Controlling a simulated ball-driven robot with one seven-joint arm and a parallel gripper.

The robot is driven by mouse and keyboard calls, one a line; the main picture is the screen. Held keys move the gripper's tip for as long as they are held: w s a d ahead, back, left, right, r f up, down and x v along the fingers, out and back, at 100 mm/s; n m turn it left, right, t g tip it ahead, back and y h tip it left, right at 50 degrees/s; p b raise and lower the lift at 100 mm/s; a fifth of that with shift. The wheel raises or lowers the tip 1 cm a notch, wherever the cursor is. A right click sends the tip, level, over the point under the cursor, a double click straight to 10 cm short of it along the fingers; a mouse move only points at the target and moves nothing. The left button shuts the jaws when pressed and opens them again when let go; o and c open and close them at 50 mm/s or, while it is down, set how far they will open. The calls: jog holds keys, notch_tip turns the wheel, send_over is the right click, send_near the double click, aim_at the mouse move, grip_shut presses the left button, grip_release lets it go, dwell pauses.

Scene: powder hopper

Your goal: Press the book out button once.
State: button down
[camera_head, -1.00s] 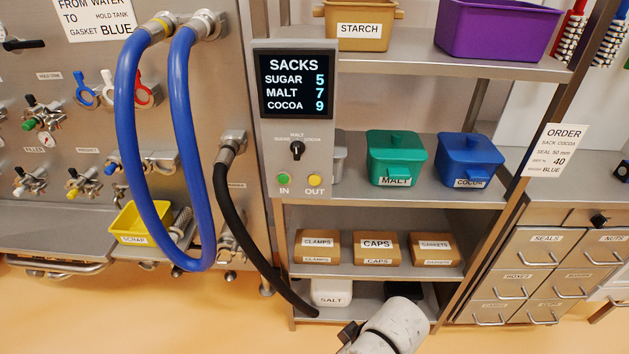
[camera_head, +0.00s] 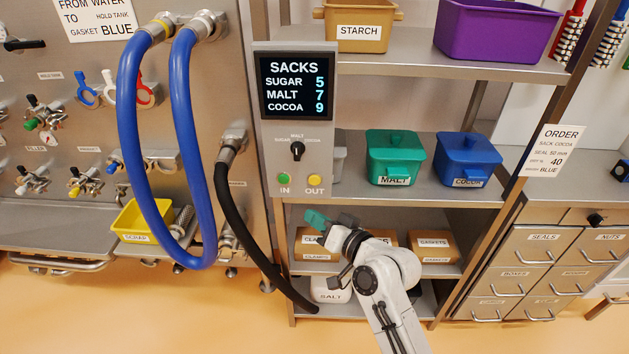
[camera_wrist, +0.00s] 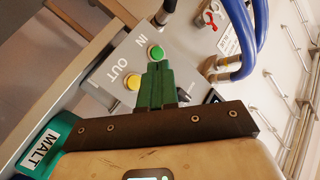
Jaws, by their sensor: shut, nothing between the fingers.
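The yellow OUT button (camera_head: 314,180) is at the lower right of the grey SACKS panel (camera_head: 295,120), beside the green IN button (camera_head: 284,180). The screen reads sugar 5, malt 7, cocoa 9. The selector knob (camera_head: 297,150) sits above the buttons. My gripper (camera_head: 312,217) has green fingers, is shut and empty, and is below the panel, apart from the OUT button. In the wrist view the gripper fingers (camera_wrist: 156,66) point toward the panel, with the OUT button (camera_wrist: 132,82) to their left and the IN button (camera_wrist: 156,53) just beyond the tips.
A green MALT bin (camera_head: 393,158) and a blue COCOA bin (camera_head: 467,160) stand on the shelf right of the panel. A black hose (camera_head: 246,205) hangs at its left. Boxes fill the shelf behind my arm. An ORDER card (camera_head: 554,150) hangs at right.

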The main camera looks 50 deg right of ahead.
aim_at(315, 180)
jog(key=shift+w+d+b, duration=0.5)
jog(key=shift+w+d, duration=0.4)
jog(key=shift+d, duration=0.25)
jog(key=shift+w+d+b, duration=0.45)
jog(key=shift+w+d, duration=0.45)
jog(key=shift+d, duration=0.25)
jog(key=shift+w+d+b, duration=0.5)
jog(key=shift+w+d, duration=0.4)
jog(key=shift+d, duration=0.25)
jog(key=shift+w+d, duration=0.1)
jog(key=shift+d, duration=0.05)
jog(key=shift+w+d, duration=0.15)
jog(key=shift+w+d+b, duration=0.2)
jog(key=shift+d+b, duration=0.1)
dwell(0.5)
jog(key=shift+a, duration=0.1)
dwell(0.4)
jog(key=shift+s+a+p, duration=0.35)
jog(key=shift+s+a, duration=0.15)
